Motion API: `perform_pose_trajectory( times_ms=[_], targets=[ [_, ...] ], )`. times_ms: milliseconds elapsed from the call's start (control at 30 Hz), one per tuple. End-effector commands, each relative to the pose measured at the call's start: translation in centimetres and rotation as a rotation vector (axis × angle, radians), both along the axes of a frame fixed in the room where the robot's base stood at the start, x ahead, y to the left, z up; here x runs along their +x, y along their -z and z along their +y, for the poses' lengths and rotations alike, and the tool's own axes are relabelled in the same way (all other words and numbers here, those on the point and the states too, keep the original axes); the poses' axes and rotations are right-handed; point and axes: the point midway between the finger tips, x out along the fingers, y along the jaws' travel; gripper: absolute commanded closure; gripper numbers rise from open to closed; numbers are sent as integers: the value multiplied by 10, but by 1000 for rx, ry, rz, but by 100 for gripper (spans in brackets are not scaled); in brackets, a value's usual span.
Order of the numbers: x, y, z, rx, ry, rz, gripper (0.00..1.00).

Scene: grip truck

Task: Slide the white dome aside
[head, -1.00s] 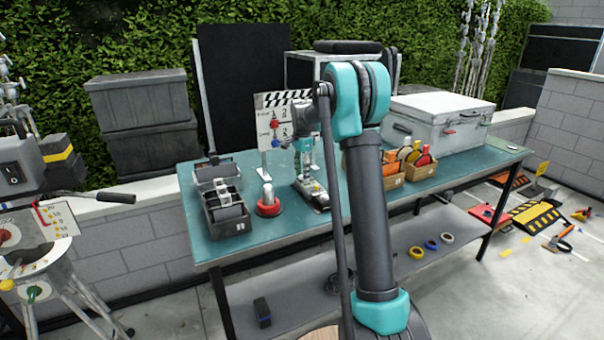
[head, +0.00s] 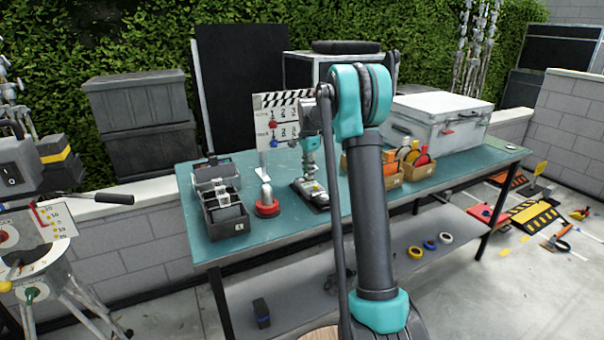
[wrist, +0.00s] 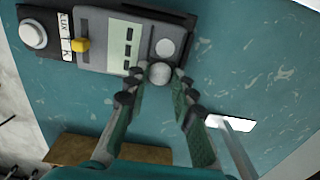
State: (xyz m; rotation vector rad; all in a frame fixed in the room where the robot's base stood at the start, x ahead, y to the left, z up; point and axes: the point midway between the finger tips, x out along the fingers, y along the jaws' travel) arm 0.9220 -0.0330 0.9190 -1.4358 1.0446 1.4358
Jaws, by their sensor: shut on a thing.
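A dark meter (wrist: 110,40) lies on the teal table top, at the upper left of the wrist view. It has a display, a yellow slider (wrist: 80,45) and a white round button (wrist: 33,34) at its far left end. A flat pale disc (wrist: 165,47) sits at its right end. The white dome (wrist: 160,72), greyish in this light, is just beside that disc at the meter's edge. My gripper (wrist: 159,78) is shut on the dome, with a fingertip on each side. In the head view my gripper (head: 309,176) reaches down to the meter (head: 316,196).
A red-based stand (head: 267,206) and an open dark case (head: 224,214) are left of the meter. A clapperboard (head: 283,120) stands behind, and small boxes (head: 390,175) are to the right. The table's front strip is clear.

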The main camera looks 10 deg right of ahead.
Motion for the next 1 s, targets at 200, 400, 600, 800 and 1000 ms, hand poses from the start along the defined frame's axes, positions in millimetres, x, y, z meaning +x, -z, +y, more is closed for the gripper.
perform_pose_trajectory(
  times_ms=[200, 400, 600, 800, 1000],
  targets=[
    [0, 0, -1, 0, -1, 0, 100],
    [0, 0, -1, 0, -1, 0, 57],
    [0, 0, -1, 0, -1, 0, 53],
    [0, -4, -1, 0, -1, 0, 53],
    [0, -31, -1, 0, -1, 0, 53]
  ],
)
